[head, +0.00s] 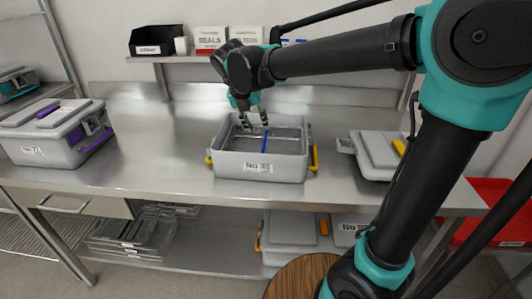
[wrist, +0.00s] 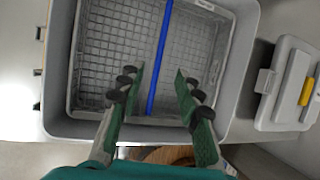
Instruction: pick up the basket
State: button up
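A wire mesh basket (head: 283,134) sits inside an open grey bin (head: 225,167) on the steel table, and its mesh fills much of the wrist view (wrist: 108,62). A blue bar (head: 264,143) runs across the middle of the basket; it also shows in the wrist view (wrist: 161,50). My gripper (head: 254,122) points down over the basket. Its fingers (wrist: 159,75) are apart, one on each side of the blue bar, with nothing held between them. How far the fingertips are above the bar is hard to tell.
A closed grey box with purple latches (head: 55,132) stands at the left of the table (head: 150,160). Wire baskets (head: 130,235) and grey boxes (head: 290,229) are on the shelf below. Bare steel lies left of the bin.

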aim_at(264, 142)
jog(key=x, duration=1.1)
jog(key=shift+w+f, duration=0.15)
jog(key=shift+f, duration=0.2)
grip_shut()
